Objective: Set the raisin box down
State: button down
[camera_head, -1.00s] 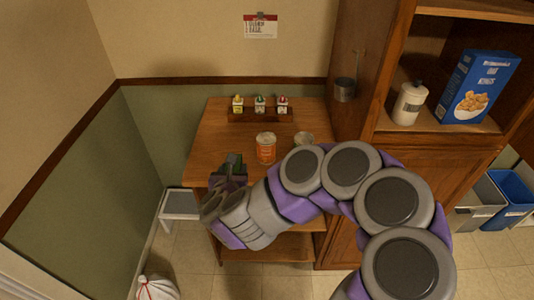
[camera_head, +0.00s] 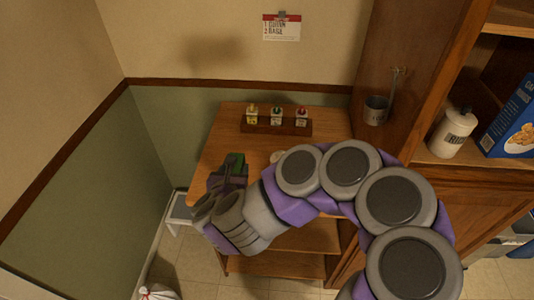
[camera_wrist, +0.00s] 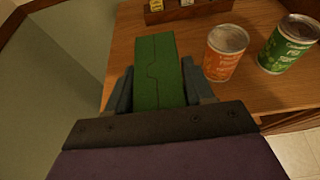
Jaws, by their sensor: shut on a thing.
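The raisin box (camera_wrist: 155,62), a green box, is held between the two grey fingers of my gripper (camera_wrist: 158,88) in the wrist view. In the head view a small green part of the box (camera_head: 235,160) shows at the end of my gripper (camera_head: 229,174). The gripper is over the left part of the wooden tabletop (camera_head: 215,148). I cannot tell whether the box's lower end touches the wood.
An orange can (camera_wrist: 224,54) and a green can (camera_wrist: 287,46) stand right of the box; my arm mostly hides them in the head view. A rack with small bottles (camera_head: 276,127) is at the back. A wooden cabinet (camera_head: 408,65) stands at the right.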

jog(key=r+x, duration=0.1)
jog(key=x, duration=1.5)
jog(key=shift+w+b, duration=0.2)
jog(key=shift+b, duration=0.2)
jog(key=c, duration=0.9)
grip_release()
jog(key=o, duration=0.5)
jog(key=shift+d, duration=0.15)
jog(key=p+v, duration=0.1)
jog(key=v, duration=1.1)
